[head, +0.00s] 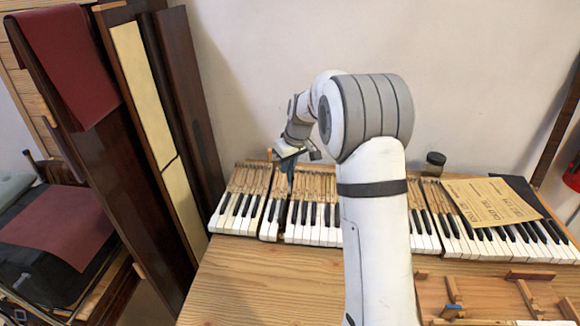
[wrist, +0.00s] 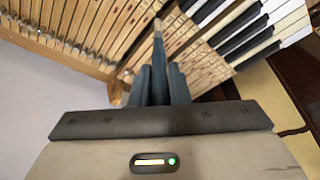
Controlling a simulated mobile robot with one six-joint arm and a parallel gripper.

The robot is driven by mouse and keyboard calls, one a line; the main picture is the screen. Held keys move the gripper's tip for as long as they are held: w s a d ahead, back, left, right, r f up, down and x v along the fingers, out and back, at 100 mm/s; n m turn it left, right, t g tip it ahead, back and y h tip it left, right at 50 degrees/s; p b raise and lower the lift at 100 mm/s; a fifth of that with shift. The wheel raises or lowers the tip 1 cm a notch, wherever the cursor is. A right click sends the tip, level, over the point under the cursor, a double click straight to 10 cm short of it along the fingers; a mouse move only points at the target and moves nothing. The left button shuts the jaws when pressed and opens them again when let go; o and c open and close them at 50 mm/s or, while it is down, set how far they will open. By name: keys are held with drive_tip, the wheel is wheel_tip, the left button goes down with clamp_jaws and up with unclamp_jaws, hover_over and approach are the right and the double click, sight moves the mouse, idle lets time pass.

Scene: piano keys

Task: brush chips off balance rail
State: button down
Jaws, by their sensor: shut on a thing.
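My gripper (head: 289,158) hangs over the wooden rear parts of the piano keys (head: 310,212), left of my arm's big joint. In the wrist view its dark fingers (wrist: 161,88) are shut on a slim, dark blue-grey tool with a pale tip (wrist: 157,28), which looks like a brush. The tip points at the wooden key parts (wrist: 135,45); I cannot tell whether it touches them. In the head view the tool is a small blue piece below my gripper. I cannot pick out the balance rail or any chips for sure. My arm hides the middle keys.
A printed paper sheet (head: 490,201) lies over the right keys, near a dark jar (head: 434,164). A wooden tray (head: 490,297) with small parts stands at front right. Tall dark panels (head: 187,90) lean at left. The front left bench top (head: 270,285) is clear.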

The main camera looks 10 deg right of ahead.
drive_tip(key=shift+r+p, duration=1.25)
drive_tip(key=shift+r, duration=1)
drive_tip(key=shift+f, duration=0.1)
